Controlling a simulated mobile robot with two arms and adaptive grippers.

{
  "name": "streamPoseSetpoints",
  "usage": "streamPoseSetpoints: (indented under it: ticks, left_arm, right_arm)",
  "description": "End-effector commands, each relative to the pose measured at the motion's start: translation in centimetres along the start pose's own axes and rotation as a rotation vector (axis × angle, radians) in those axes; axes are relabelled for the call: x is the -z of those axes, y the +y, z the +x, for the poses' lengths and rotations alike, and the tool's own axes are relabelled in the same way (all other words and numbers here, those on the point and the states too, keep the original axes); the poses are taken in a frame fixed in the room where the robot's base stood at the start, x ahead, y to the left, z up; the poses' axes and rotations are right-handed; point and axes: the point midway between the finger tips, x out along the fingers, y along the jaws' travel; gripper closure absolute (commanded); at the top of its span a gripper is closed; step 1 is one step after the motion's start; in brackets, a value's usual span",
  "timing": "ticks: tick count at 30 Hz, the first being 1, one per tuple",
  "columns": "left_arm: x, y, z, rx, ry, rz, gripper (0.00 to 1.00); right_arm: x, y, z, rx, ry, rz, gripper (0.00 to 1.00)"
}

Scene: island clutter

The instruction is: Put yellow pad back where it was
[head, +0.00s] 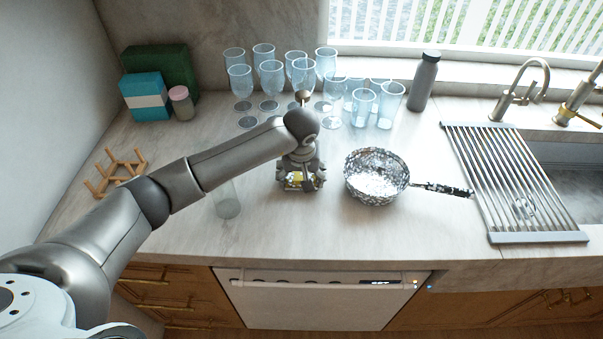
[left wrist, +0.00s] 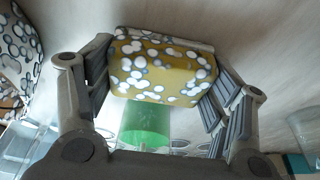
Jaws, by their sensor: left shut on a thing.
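The yellow pad (left wrist: 165,70), with white and grey dots, is between the fingers of my left gripper (left wrist: 160,85) in the left wrist view. The fingers are shut on its two sides. In the head view my left gripper (head: 299,184) points down at the counter, left of the pan, with a little of the yellow pad (head: 295,178) showing between its fingers. Most of the pad is hidden there, and I cannot tell whether it touches the counter. A green patch (left wrist: 145,125) shows below the pad in the wrist view; what it belongs to is unclear. My right gripper is not in view.
A speckled pan (head: 374,188) stands just right of the gripper. Several glasses (head: 271,75) and a grey bottle (head: 424,80) stand behind. One glass (head: 228,205) is left, partly under my arm. A wooden rack (head: 115,170), boxes (head: 148,98) and drying rack (head: 510,185) lie farther out.

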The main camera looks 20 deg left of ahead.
Motion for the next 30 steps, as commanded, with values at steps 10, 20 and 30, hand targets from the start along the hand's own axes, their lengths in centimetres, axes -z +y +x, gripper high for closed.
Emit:
streamPoseSetpoints:
  ticks: [10, 20, 30]
  left_arm:
    - [-0.1, 0.0, 0.3, 0.0, 0.0, 0.0, 0.11]
    - [-0.1, 0.0, 0.2, 0.0, 0.0, 0.0, 0.03]
    - [-0.2, 0.0, -1.1, -0.001, 0.003, 0.004, 0.03]
  right_arm:
    - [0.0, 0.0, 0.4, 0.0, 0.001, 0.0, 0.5]
    - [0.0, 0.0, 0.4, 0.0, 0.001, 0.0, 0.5]
    - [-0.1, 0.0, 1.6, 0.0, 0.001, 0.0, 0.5]
